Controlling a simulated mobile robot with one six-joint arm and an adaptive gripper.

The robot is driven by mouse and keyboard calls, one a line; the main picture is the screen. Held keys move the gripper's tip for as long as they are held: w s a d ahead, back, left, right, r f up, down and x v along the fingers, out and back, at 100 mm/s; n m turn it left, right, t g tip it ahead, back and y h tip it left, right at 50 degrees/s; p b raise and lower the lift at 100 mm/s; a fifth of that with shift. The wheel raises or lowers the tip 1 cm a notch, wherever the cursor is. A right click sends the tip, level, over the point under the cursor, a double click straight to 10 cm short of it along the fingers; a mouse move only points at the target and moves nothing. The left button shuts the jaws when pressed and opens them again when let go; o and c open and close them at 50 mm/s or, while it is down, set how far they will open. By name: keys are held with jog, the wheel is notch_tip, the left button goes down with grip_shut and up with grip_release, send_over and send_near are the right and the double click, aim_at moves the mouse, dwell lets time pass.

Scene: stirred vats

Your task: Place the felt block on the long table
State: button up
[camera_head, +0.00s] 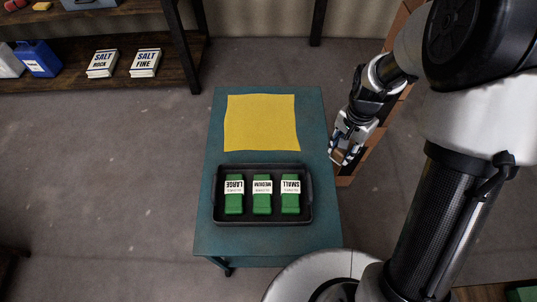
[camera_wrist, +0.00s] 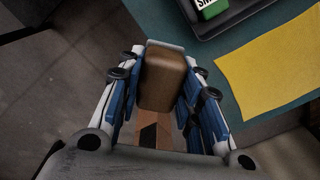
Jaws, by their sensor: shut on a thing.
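My gripper (camera_head: 343,147) is shut on a brown block with a pale far edge, which I take to be the felt block (camera_wrist: 163,78). In the wrist view the block sits between the blue finger pads. In the head view only a small brown part of it (camera_head: 338,156) shows at the fingertips. A long teal table (camera_head: 265,238) stands in the middle of the head view; it also shows in the wrist view (camera_wrist: 212,65). My gripper is at the table's right edge in the head view; its height above the top is hard to tell.
A yellow cloth (camera_head: 262,122) covers the far part of the table. A black tray (camera_head: 262,221) with green boxes labelled LARGE, MEDIUM and SMALL stands nearer. Narrow bare strips run around them. A dark shelf (camera_head: 110,54) with salt packs is at upper left.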

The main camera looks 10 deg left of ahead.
aim_at(317, 183)
jog(key=a+m, duration=0.1)
jog(key=m, duration=0.1)
jog(key=f+m, duration=0.1)
jog(key=shift+w+a+m+p, duration=0.2)
jog(key=shift+a+m+p, duration=0.15)
jog(key=shift+a+m, duration=0.05)
jog(key=m, duration=0.1)
jog(key=a+f+m, duration=0.1)
jog(key=m, duration=0.2)
jog(key=shift+w+a+f+m+p, duration=0.2)
jog(key=shift+w+f+m+p, duration=0.05)
jog(key=shift+f+m+p, duration=0.15)
notch_tip(317, 183, down, 20)
jog(key=b, duration=0.5)
jog(key=shift+r, duration=0.1)
jog(key=o, duration=1.1)
jog(key=shift+b, duration=0.3)
